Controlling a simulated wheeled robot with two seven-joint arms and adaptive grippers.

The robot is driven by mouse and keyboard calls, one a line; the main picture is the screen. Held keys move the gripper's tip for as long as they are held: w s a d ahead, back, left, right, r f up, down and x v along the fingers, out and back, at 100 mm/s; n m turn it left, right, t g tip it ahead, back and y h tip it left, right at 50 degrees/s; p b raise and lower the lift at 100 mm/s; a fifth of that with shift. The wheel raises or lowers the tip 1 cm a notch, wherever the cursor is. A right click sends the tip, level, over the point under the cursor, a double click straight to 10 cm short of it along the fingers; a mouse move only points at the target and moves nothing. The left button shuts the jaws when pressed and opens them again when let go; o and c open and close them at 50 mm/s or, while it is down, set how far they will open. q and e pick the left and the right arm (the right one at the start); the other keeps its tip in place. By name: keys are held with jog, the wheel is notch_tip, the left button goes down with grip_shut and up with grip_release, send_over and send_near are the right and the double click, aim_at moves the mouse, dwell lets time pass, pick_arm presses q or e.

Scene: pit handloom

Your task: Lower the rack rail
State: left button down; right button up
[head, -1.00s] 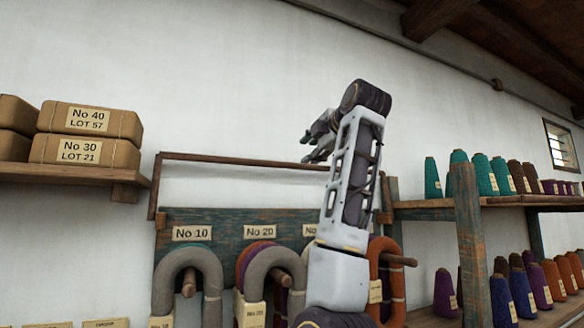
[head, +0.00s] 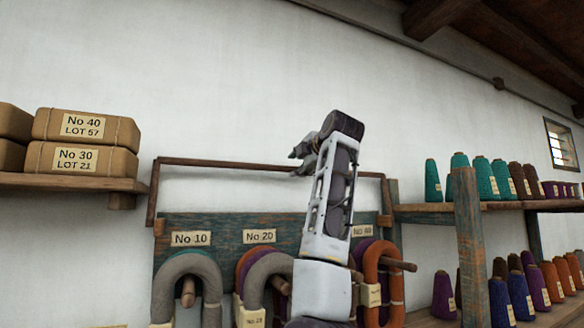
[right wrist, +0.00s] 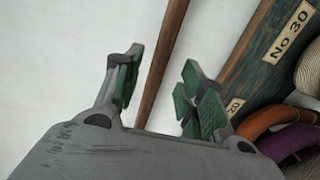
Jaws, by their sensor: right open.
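The rack rail is a thin dark brown bar (head: 225,163) on side arms, raised above the blue-green peg board (head: 210,222) against the white wall. My right gripper (head: 302,160) is at the rail, right of its middle, with its fingers pointing left in the head view. In the right wrist view the gripper (right wrist: 160,84) is open, and the rail (right wrist: 165,55) runs between its green-padded fingers. A gap shows on each side, and I cannot tell whether either finger touches it. My forearm hides part of the board. My left gripper is out of view.
Grey, orange and purple yarn hanks (head: 186,275) hang on pegs below the rail; a peg (head: 398,265) sticks out at right. Wrapped boxes (head: 85,127) stand on the left shelf, and thread cones (head: 482,172) on the right shelves. The wall above the rail is clear.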

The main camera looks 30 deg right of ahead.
aim_at(292, 170)
jog(key=shift+w+d+f+p, duration=0.15)
jog(key=shift+w+p, duration=0.4)
jog(key=shift+w, duration=0.85)
jog(key=shift+w+f+p, duration=0.25)
jog(key=shift+w+p, duration=0.3)
jog(key=shift+w, duration=0.85)
grip_shut()
jog(key=shift+f, duration=0.1)
